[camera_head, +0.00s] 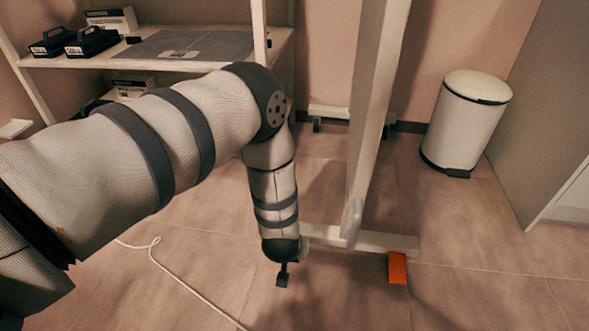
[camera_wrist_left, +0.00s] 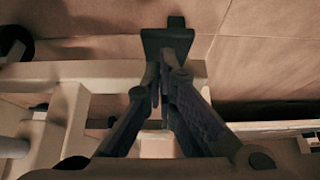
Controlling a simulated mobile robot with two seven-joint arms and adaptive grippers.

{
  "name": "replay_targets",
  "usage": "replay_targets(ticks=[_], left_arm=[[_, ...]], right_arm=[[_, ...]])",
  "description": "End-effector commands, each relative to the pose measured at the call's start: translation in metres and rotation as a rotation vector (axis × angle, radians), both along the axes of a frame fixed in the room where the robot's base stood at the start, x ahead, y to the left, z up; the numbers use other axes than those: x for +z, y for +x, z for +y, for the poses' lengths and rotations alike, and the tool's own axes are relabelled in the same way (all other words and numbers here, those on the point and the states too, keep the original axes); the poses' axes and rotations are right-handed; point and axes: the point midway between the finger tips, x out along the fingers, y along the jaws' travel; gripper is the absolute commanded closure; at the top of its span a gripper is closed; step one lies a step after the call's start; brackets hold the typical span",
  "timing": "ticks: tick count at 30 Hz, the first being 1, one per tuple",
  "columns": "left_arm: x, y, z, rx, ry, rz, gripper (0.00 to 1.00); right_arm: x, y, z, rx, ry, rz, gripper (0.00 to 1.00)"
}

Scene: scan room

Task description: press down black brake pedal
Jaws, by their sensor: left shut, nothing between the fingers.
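The black pedal (camera_wrist_left: 167,41) is a dark pad beyond the fingertips in the left wrist view, with a narrower tip at its far side. In the head view a small black piece (camera_head: 283,279), likely this pedal, shows just below the end of my left arm, left of the pale base bar. My left gripper (camera_wrist_left: 161,78) is shut and empty, pointing at the pedal. Its fingertips overlap the pad's near edge in view; I cannot tell whether they touch it. In the head view the wrist hides most of the gripper. My right gripper is in neither view.
An orange pedal (camera_head: 398,268) sits at the right end of the pale base bar (camera_head: 375,242), below an upright post (camera_head: 376,110). A white cable (camera_head: 185,285) crosses the floor. A white bin (camera_head: 467,122) stands at the back right; a shelf (camera_head: 270,45) is behind my arm.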

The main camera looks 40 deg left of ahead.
Motion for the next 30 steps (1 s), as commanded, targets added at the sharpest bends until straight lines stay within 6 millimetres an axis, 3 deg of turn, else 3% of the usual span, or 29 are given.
replay_targets(ticks=[30], left_arm=[[-0.01,-0.009,-0.006,-0.001,0.082,-0.134,1.0]], right_arm=[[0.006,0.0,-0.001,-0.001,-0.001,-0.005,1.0]])
